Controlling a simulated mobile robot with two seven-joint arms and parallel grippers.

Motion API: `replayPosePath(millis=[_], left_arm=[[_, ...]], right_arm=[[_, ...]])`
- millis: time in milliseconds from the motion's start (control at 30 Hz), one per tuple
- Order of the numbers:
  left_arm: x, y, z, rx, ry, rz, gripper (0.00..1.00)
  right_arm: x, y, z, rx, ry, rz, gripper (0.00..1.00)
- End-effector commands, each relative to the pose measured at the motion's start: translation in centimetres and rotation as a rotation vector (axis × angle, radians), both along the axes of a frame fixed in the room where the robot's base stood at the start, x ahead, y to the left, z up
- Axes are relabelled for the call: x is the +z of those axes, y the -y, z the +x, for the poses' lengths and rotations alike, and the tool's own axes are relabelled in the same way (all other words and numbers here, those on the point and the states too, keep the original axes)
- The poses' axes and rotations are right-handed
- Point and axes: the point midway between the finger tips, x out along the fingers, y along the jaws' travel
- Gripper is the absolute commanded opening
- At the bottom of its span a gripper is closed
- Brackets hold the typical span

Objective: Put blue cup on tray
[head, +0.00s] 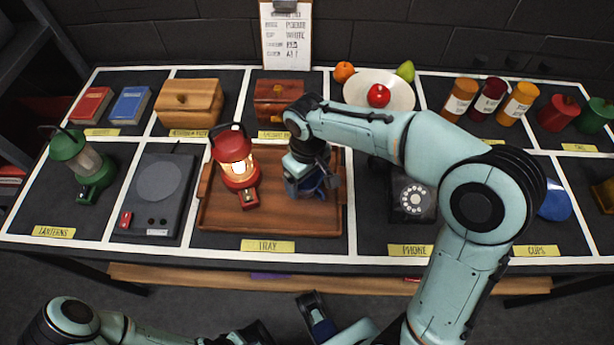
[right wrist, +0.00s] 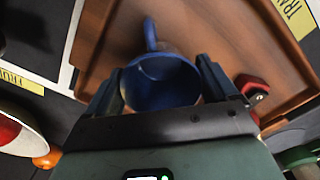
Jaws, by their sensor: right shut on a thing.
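The blue cup (right wrist: 163,82) is between the fingers of my right gripper (right wrist: 163,88), which is shut on it. In the right wrist view I see into its open mouth, and its handle points toward the top of the picture. In the head view the cup (head: 318,184) is mostly hidden by my right gripper (head: 310,182). It is over the right half of the brown wooden tray (head: 290,222); I cannot tell whether it touches the tray. My left gripper (head: 316,318) shows only partly at the bottom edge, and its opening is unclear.
A red lantern (head: 234,160) stands on the tray's left half. A black phone (head: 413,198) is right of the tray, and a dark flat device (head: 160,190) is left of it. A fruit plate (head: 388,88) is behind. Another blue item (head: 554,203) lies at the cups label.

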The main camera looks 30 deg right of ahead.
Motion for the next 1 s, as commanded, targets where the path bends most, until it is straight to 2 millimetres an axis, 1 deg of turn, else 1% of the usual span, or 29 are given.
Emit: replayPosePath(millis=[167,300,333,367,567,667,767,1000], left_arm=[[0.1,0.0,0.0,0.0,0.0,0.0,0.43],[-0.2,0.0,0.1,0.001,0.002,0.0,0.43],[-0.1,0.0,0.1,0.001,0.002,0.0,0.43],[-0.1,0.0,0.1,0.001,0.002,0.0,0.43],[0.0,0.0,0.1,0.001,0.002,0.0,0.43],[0.2,0.0,0.0,0.0,0.0,0.0,0.43],[0.4,0.0,-0.1,-0.001,-0.003,-0.001,0.43],[1.4,0.0,-0.4,-0.005,-0.018,-0.003,0.43]], right_arm=[[0.1,0.0,0.0,0.0,0.002,0.0,0.52],[-0.3,0.0,0.0,0.0,0.001,0.0,0.52],[-0.3,0.0,0.0,0.0,0.001,0.0,0.96],[-0.2,0.0,0.0,0.0,0.001,0.0,1.0],[-0.2,0.0,0.0,0.0,0.001,0.0,1.0],[0.4,0.0,0.0,0.0,0.002,-0.001,1.0],[1.8,0.0,0.1,0.0,0.006,0.0,1.0],[7.0,0.0,0.1,-0.001,0.007,0.001,1.0]])
